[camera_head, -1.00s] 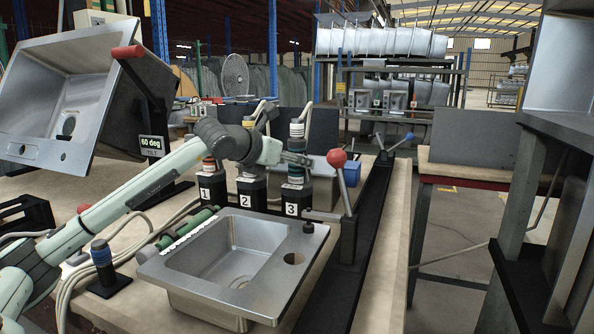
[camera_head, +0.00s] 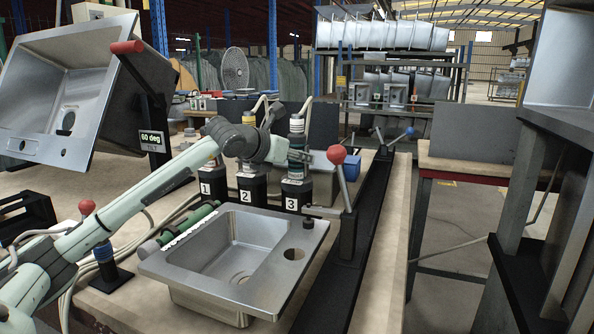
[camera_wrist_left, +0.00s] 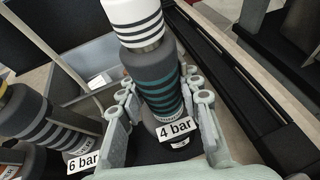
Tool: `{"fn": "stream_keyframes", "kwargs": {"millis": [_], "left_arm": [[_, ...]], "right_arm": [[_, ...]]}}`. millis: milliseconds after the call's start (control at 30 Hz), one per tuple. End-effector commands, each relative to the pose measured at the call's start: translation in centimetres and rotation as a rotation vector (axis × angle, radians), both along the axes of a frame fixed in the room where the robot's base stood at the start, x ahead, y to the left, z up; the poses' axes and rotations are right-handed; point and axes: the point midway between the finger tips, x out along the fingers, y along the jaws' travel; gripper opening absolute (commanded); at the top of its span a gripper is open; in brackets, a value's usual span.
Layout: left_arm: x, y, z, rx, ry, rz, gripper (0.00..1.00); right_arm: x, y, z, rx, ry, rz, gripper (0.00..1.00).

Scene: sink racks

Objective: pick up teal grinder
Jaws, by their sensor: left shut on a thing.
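The teal grinder (camera_head: 297,143) stands upright in the black holder (camera_head: 291,195) marked 3. In the left wrist view the grinder (camera_wrist_left: 155,75) is a dark body with teal bands below a white, dark-striped top. My left gripper (camera_head: 303,158) reaches it from the left. In the left wrist view the fingers (camera_wrist_left: 163,92) lie on both sides of the body, shut on it, just above the "4 bar" label (camera_wrist_left: 174,130). The grinder's base is partly hidden by the fingers and label. I do not see my right gripper.
Similar tools stand in holders 2 (camera_head: 251,188) and 1 (camera_head: 208,184), close to the left. A steel sink (camera_head: 247,250) lies in front, with a red-knobbed lever (camera_head: 338,155) at the right. A tilted sink (camera_head: 60,85) stands at the far left.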

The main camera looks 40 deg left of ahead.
Motion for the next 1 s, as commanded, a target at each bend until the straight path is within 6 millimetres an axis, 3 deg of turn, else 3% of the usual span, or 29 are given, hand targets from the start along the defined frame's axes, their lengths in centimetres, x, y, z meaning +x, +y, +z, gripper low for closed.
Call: {"fn": "stream_keyframes", "kwargs": {"millis": [367,667,1000], "left_arm": [[0.0,0.0,0.9,0.0,-0.009,0.0,0.0],[0.0,0.1,4.6,-0.001,-0.013,0.0,0.0],[0.0,0.0,9.2,-0.001,-0.011,0.0,0.0]], "right_arm": [[0.0,0.0,0.1,0.0,-0.001,0.0,1.0],[0.2,0.0,0.0,0.003,-0.007,0.002,1.0],[0.2,-0.1,-1.5,0.005,0.008,0.002,1.0]]}}
